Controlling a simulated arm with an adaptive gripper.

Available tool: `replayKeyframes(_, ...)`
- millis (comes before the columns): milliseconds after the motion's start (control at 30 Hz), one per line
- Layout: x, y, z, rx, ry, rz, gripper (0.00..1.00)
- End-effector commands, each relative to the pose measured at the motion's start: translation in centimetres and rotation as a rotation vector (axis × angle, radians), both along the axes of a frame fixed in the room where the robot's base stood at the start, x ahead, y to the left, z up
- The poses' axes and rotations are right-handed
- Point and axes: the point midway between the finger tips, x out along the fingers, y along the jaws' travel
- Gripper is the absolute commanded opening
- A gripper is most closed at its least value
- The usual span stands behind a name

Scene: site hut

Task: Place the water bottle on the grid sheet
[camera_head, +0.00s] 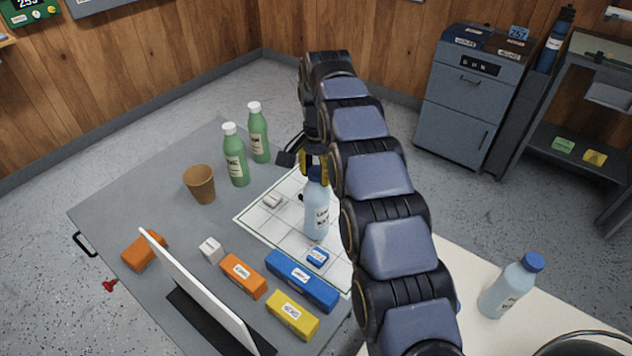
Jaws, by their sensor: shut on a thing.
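A pale blue water bottle (317,211) with a dark blue cap stands upright over the white grid sheet (258,217) on the grey table. My gripper (315,168) is shut on it near the cap, from above. I cannot tell whether the bottle's base touches the sheet. My arm hides the right part of the sheet. A second blue-capped bottle (508,287) stands on the pale surface at the lower right, apart from my gripper.
Two green bottles (236,160) and a brown cup (200,184) stand behind left. A white upright panel (197,290) stands in front.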

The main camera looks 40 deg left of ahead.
Motion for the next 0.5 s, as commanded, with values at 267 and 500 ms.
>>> replayKeyframes(267,0.4,0.4,-2.9,0.001,-0.001,0.000,0.01)
replayKeyframes(500,0.4,0.4,-3.6,0.002,-0.004,0.000,0.01)
